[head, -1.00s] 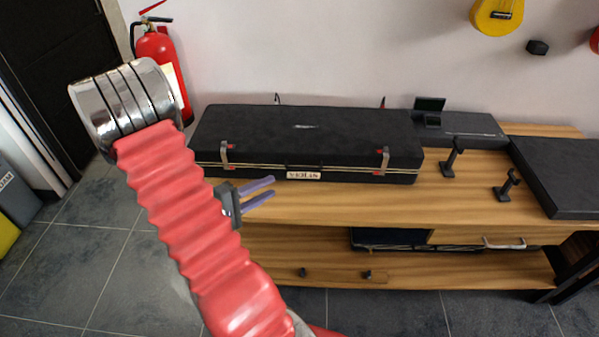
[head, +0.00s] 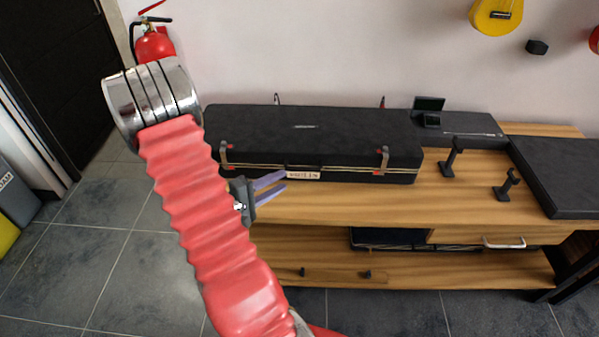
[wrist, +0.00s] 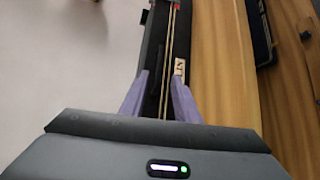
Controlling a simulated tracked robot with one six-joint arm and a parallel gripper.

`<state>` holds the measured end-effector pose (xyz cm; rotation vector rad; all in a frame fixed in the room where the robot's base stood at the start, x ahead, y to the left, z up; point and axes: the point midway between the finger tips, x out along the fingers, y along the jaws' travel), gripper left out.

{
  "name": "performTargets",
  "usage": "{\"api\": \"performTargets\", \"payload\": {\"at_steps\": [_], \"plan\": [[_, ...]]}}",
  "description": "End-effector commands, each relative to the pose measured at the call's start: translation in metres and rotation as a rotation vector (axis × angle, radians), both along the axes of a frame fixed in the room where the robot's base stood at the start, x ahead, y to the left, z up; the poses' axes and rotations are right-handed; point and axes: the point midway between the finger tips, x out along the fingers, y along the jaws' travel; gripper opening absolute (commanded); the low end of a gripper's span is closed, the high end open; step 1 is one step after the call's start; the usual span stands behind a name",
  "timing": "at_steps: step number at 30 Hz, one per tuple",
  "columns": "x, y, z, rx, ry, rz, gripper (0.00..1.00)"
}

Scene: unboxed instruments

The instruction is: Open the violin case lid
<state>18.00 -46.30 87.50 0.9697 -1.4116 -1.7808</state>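The black violin case (head: 310,140) lies on the wooden bench with its lid down. It has a pale seam along its front, a left latch (head: 225,155), a right latch (head: 383,158) and a label (head: 303,175) by the handle. I cannot tell whether the latches are fastened. My gripper (head: 285,181) is open and empty in front of the case, left of the label. In the wrist view, the case's seam (wrist: 170,50) shows between and beyond the two purple fingers (wrist: 156,80). Contact with the case is not clear.
The wooden bench (head: 430,205) has free room in front of the case. Small black stands (head: 452,158) and a dark flat case (head: 560,175) are to the right. A fire extinguisher (head: 153,45) stands at the back left. A yellow instrument (head: 494,15) hangs on the wall.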

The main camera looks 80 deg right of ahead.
Motion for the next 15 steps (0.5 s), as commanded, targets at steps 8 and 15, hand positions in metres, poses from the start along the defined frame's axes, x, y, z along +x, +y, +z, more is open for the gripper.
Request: {"api": "performTargets", "payload": {"at_steps": [8,15], "plan": [[-0.018,-0.029,-0.006,0.001,0.000,-0.003,0.29],[-0.034,-0.054,-0.010,0.000,-0.001,-0.002,0.29]]}}
